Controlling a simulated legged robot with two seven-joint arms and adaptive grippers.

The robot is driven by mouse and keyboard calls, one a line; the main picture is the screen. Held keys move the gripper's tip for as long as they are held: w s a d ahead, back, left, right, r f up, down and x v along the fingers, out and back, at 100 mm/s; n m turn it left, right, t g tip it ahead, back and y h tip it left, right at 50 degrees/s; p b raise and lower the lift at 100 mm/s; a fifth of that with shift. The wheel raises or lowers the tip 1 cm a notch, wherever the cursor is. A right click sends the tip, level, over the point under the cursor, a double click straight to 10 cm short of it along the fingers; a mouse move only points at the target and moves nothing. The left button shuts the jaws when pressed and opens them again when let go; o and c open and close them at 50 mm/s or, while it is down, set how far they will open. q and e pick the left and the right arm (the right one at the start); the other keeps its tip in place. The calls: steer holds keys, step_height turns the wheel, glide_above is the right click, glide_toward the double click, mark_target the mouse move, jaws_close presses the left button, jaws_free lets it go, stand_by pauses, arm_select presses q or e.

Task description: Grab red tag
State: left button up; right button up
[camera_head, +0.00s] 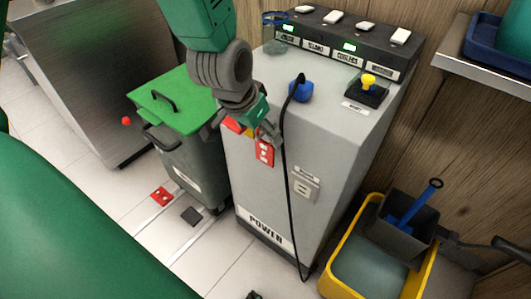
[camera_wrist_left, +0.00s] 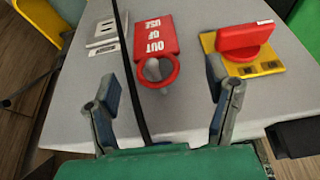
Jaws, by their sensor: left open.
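The red tag (camera_head: 264,153) hangs on the front of the grey power cabinet (camera_head: 262,190). In the left wrist view the red tag (camera_wrist_left: 155,36) reads "OUT OF USE", and its red ring is around a small grey knob or peg. My left gripper (camera_head: 246,128) is at the cabinet's upper front, close to the tag. In the left wrist view my left gripper (camera_wrist_left: 168,88) is open and empty, its fingers to either side of the ring. I cannot tell whether they touch anything. My right gripper is not in view.
A red rotary switch on a yellow plate (camera_wrist_left: 243,48) is right of the tag. A black cable (camera_head: 284,175) hangs down the cabinet front beside the tag. A green-lidded bin (camera_head: 178,100) stands left, a yellow mop bucket (camera_head: 340,283) right.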

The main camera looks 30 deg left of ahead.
mark_target(264, 143)
arm_select(q)
steer(key=shift+d+f, duration=0.25)
steer(key=shift+f, duration=0.1)
steer(key=b+x, duration=0.1)
steer(key=x, duration=0.2)
steer(key=b+x, duration=0.1)
steer(key=x, duration=0.1)
steer(key=shift+s+a+f+b, duration=0.15)
steer(key=shift+a+f+b, duration=0.15)
steer(key=shift+a, duration=0.05)
steer(key=shift+d+r, duration=0.2)
steer(key=shift+d, duration=0.15)
steer(key=c, duration=1.1)
